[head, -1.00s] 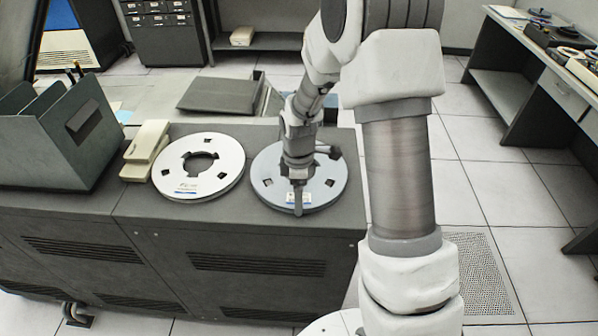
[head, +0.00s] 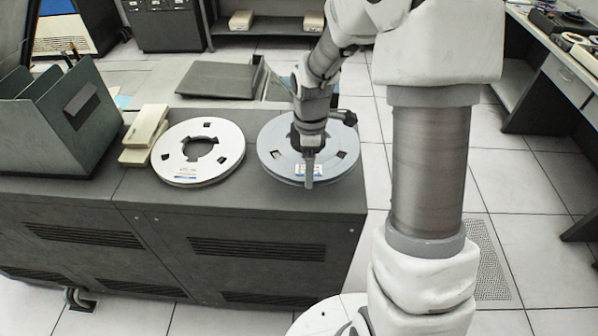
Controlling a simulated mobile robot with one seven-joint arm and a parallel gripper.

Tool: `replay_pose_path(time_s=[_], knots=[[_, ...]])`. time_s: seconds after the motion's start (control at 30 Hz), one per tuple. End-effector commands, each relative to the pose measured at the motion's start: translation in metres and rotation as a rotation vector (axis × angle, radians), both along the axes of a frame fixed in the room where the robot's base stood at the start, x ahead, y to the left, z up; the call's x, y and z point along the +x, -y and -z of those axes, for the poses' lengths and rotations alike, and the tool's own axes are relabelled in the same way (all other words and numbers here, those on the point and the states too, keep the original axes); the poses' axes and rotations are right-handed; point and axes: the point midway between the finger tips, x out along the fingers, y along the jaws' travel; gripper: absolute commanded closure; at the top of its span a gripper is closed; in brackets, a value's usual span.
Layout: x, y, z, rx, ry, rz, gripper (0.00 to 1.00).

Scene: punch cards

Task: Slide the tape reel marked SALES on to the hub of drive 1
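A blue-grey tape reel (head: 275,152) with a small white and blue label on its front is at the right end of the grey cabinet top (head: 252,185). My gripper (head: 309,176) reaches down over it and appears shut on its front rim by the label. The reel appears slightly above the cabinet top; the gap is hard to judge. A white tape reel (head: 229,140) with a label at its front lies flat to the left. The label texts are too small to read, so I cannot tell which reel says SALES. No drive hub is clearly in view.
A pale handset-like object (head: 146,132) lies left of the white reel, beside a dark green open bin (head: 60,130). A flat grey case (head: 220,80) lies behind. A side bench (head: 530,60) stands at right. The floor between is clear.

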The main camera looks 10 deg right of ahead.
Motion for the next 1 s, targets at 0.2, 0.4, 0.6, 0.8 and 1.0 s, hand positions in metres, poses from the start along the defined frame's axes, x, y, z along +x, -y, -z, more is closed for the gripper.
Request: replay_pose_path(time_s=[0.2,0.4,0.6,0.8,1.0], knots=[[-0.021,0.041,-0.03,-0.001,0.008,0.004,1.0],[-0.035,0.068,-0.048,-0.001,0.007,0.001,1.0],[-0.042,0.08,-0.059,0.0,0.006,-0.001,1.0],[-0.043,0.081,-0.075,0.0,0.005,-0.002,1.0],[-0.043,0.081,-0.09,0.0,0.004,-0.002,1.0]])
